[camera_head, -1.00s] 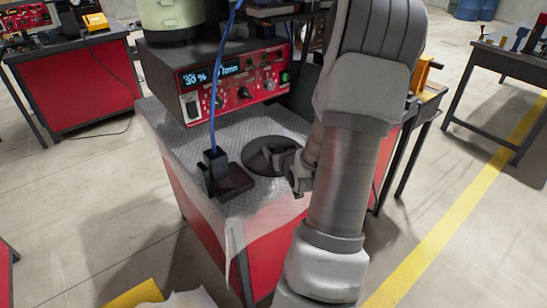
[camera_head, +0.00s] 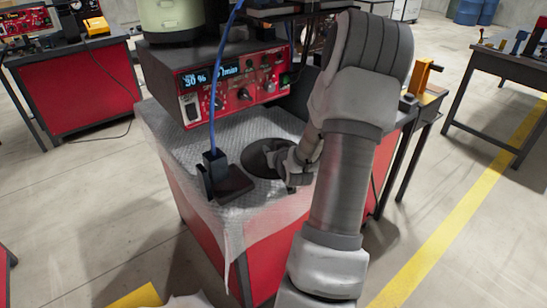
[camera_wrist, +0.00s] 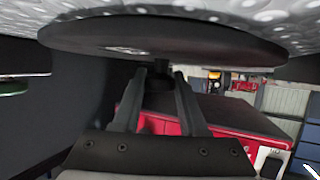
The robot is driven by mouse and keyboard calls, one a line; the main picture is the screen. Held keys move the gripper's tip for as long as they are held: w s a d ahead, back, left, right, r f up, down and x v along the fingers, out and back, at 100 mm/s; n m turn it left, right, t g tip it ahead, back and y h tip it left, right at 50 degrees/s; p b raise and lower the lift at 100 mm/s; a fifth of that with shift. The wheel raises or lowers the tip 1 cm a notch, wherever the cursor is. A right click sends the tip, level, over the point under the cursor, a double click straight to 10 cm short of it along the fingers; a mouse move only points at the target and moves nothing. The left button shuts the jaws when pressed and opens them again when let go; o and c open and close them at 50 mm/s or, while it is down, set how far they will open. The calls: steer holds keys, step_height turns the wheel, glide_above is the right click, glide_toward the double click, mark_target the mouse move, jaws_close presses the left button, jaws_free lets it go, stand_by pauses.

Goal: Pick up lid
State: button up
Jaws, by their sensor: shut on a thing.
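The lid (camera_head: 256,161) is a dark round disc on the dimpled top of the red cabinet, in the middle of the head view. In the wrist view the lid (camera_wrist: 205,38) spans the top of the picture, with its small dark knob between my fingertips. My gripper (camera_head: 281,160) reaches in from the right and covers the lid's right part in the head view. In the wrist view my gripper (camera_wrist: 158,76) is shut on the lid's knob. Whether the lid still touches the surface is hard to tell.
A dark holder (camera_head: 232,182) with a blue cable stands just left of the lid. The red control box (camera_head: 235,88) is behind it, with a pale green bowl (camera_head: 170,20) on top. The cabinet's front corner (camera_head: 226,215) is clear.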

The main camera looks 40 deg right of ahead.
jaws_close()
